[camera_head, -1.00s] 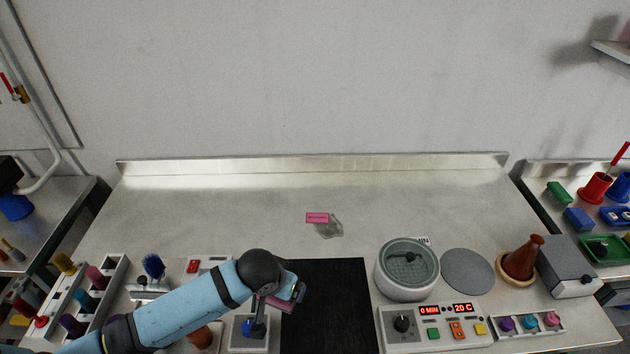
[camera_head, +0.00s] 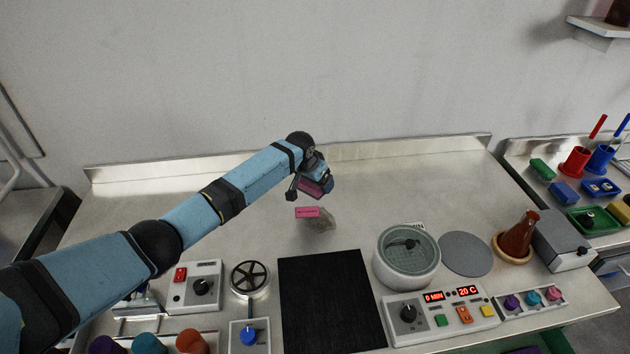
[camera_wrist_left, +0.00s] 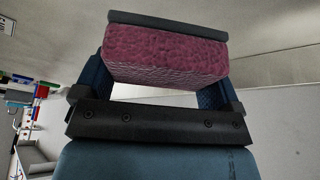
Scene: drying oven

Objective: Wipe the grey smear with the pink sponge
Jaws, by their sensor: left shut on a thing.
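My left gripper (camera_head: 308,181) is shut on the pink sponge (camera_head: 318,188), which is darker pink-maroon with a dark backing strip. The sponge also fills the space between the fingers in the left wrist view (camera_wrist_left: 165,55). The grey smear (camera_head: 322,222) is a faint irregular patch on the steel bench top, partly beside and under the edge of a pink label (camera_head: 307,212). In the head view the gripper and sponge appear just beyond the smear, apart from it; their height above the bench is hard to tell. My right gripper is not in view.
A black mat (camera_head: 331,300) lies in front of the smear. A round grey lidded vessel (camera_head: 406,257) and a control panel (camera_head: 440,314) stand to its right. A valve wheel (camera_head: 250,278) and switch box (camera_head: 193,287) stand front left. The bench behind is bare up to the back ledge.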

